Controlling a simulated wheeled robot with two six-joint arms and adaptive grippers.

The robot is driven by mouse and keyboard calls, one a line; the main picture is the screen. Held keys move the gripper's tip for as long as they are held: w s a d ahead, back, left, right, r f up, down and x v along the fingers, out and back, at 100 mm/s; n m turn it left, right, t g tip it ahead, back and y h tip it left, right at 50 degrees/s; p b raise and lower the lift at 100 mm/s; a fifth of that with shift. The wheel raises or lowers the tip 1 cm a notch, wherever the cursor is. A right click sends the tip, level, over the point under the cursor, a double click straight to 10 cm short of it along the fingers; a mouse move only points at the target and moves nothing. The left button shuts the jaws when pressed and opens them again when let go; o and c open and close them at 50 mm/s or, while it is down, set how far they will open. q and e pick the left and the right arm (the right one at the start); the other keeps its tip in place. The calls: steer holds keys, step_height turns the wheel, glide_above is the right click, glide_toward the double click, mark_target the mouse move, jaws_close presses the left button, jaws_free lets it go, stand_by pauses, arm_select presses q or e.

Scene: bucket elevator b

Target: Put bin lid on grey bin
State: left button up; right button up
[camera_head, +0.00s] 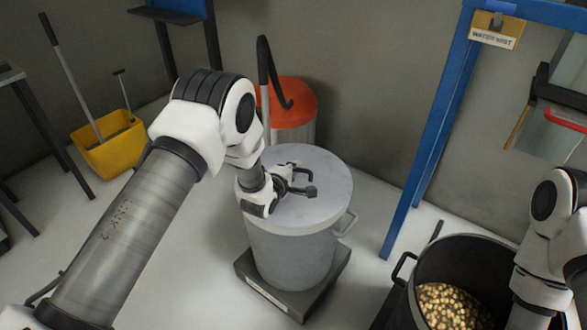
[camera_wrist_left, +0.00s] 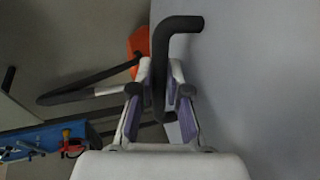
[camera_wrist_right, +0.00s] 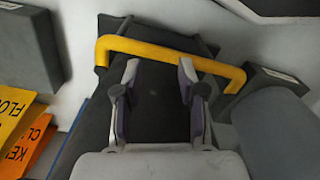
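The grey bin (camera_head: 291,255) stands on a dark, low platform. The round grey bin lid (camera_head: 326,205) lies over the bin's top and looks about level; I cannot tell whether its rim is fully seated. My left gripper (camera_head: 308,182) is over the middle of the lid. In the left wrist view, the dark lid handle (camera_wrist_left: 160,65) passes between the fingers of that gripper (camera_wrist_left: 161,72), which are partly closed. Contact with the handle is unclear. My right gripper (camera_wrist_right: 158,74) is open and empty in the right wrist view; its fingers are outside the head view.
A dark pot (camera_head: 405,300) of yellowish pieces stands at right, beside a blue frame (camera_head: 430,135). An orange-lidded bin (camera_head: 291,104) stands behind the grey bin, and a yellow bucket (camera_head: 110,148) at left. A yellow bar (camera_wrist_right: 160,50) crosses beyond my right fingers.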

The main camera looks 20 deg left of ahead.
arm_select(q)
steer(key=shift+o, duration=1.4)
steer(key=v, duration=1.2)
steer(key=shift+d, duration=0.1)
